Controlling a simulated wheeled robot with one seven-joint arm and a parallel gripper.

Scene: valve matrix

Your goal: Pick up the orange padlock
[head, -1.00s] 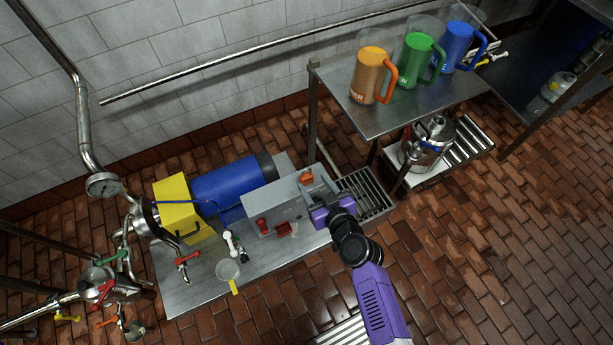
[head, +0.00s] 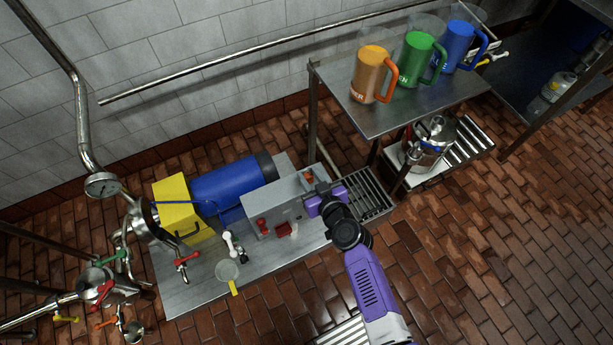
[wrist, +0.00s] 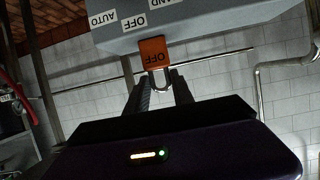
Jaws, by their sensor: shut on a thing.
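The orange padlock (wrist: 153,52) shows in the wrist view as a small orange block marked OFF, with a metal shackle. It is against the edge of the grey control box (wrist: 210,25). My gripper (wrist: 160,83) has its two dark fingers on either side of the shackle, shut on it. In the head view my gripper (head: 318,190) is at the right end of the grey box (head: 284,205). A bit of the orange padlock (head: 308,175) shows there, partly hidden by the gripper. I cannot tell whether the padlock is free of the box.
A shelf with coloured jugs (head: 425,115) is at upper right.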

